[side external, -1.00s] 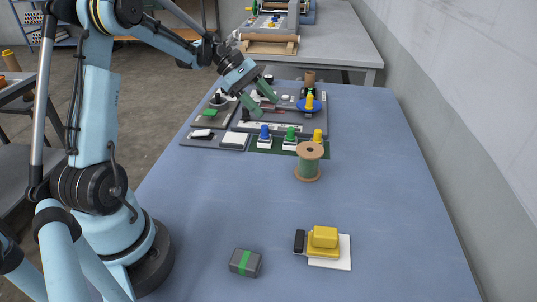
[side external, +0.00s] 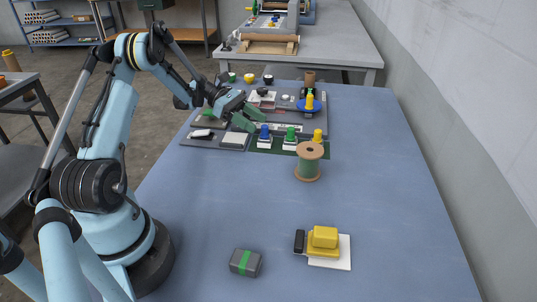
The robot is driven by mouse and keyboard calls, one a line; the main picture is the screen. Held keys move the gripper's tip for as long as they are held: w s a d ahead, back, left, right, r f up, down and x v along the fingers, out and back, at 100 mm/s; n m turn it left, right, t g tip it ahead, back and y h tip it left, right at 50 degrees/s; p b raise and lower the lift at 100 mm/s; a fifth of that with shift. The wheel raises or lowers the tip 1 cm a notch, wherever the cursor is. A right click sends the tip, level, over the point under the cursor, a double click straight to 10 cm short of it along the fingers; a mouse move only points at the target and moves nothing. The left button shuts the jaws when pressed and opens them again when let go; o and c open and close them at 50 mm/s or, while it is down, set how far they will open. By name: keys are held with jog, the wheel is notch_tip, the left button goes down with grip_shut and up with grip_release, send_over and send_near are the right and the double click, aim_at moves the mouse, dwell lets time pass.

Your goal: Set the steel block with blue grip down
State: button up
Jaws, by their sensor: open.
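The steel block with blue grip (side external: 265,137) stands upright on a dark green strip (side external: 277,146) at the left end of a row. A block with a green grip (side external: 290,138) and one with a yellow grip (side external: 317,136) stand to its right. My gripper (side external: 256,121) is open, its green fingers spread, just left of and above the blue grip in the picture. I see nothing between the fingers. From this view I cannot tell whether a finger touches the blue grip.
A grey block with a green band (side external: 245,263) and a yellow block (side external: 323,239) on a white pad lie at the front. A grey fixture board (side external: 315,116) with several parts is behind. The blue table's middle is clear.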

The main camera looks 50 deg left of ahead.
aim_at(270, 138)
jog(key=shift+r+x, duration=0.1)
jog(key=shift+x, duration=1.4)
jog(key=shift+r+x, duration=0.15)
jog(key=shift+x, duration=1.3)
jog(key=shift+d, duration=0.15)
jog(key=shift+c, duration=0.3)
grip_shut()
